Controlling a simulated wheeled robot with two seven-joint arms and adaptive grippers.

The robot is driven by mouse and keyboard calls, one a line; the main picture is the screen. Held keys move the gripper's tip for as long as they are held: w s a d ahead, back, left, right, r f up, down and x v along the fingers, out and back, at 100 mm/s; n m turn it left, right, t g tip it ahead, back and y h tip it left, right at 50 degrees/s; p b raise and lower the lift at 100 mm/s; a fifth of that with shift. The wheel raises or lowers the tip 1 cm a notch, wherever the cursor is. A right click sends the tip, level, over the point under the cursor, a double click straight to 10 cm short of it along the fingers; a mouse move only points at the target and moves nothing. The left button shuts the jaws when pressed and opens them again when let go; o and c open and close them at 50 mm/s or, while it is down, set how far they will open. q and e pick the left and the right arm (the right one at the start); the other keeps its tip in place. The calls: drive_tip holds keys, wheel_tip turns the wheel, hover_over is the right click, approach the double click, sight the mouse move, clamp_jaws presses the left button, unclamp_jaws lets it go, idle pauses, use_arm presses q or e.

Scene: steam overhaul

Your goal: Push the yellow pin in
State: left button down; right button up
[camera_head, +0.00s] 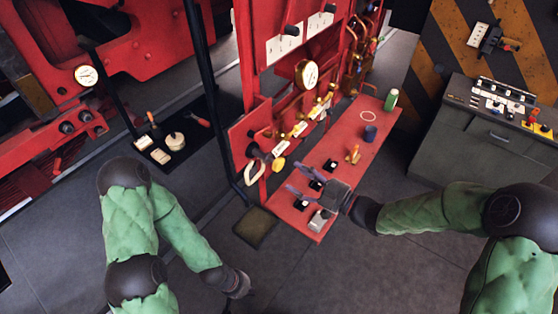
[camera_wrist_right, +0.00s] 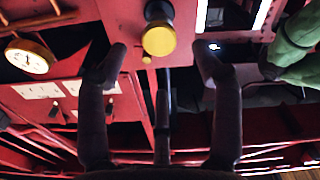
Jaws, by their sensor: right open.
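A round yellow knob, which looks like the yellow pin (camera_head: 278,163), sits on the red panel at the head view's centre. In the right wrist view the yellow pin (camera_wrist_right: 158,41) has a dark shaft behind it and shows between my fingertips, apart from both. My right gripper (camera_head: 294,179) is open and empty, with its fingers pointing at the panel. Its open fingers also frame the right wrist view (camera_wrist_right: 157,56). My left gripper (camera_head: 236,291) hangs low at the bottom of the head view; its fingers are too dark to read.
A red bench (camera_head: 340,168) with several small parts lies below my right gripper. A grey cabinet (camera_head: 480,135) stands at the right. The floor between my arms is mostly clear.

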sight(281, 166)
drive_tip(key=p+x, duration=0.1)
drive_tip(key=x, duration=0.7)
drive_tip(key=shift+d+p, duration=0.1)
drive_tip(key=shift+p, duration=0.25)
clamp_jaws()
drive_tip(key=shift+w+a+f+b, duration=0.1)
drive_tip(key=shift+w+a+b, duration=0.1)
drive_tip(key=shift+a+b, duration=0.15)
drive_tip(key=b+x, duration=0.2)
drive_tip(key=x, duration=0.1)
drive_tip(key=shift+w+a, duration=0.1)
drive_tip(key=shift+a, duration=0.1)
drive_tip(key=shift+w+a, duration=0.2)
drive_tip(key=shift+d, duration=0.1)
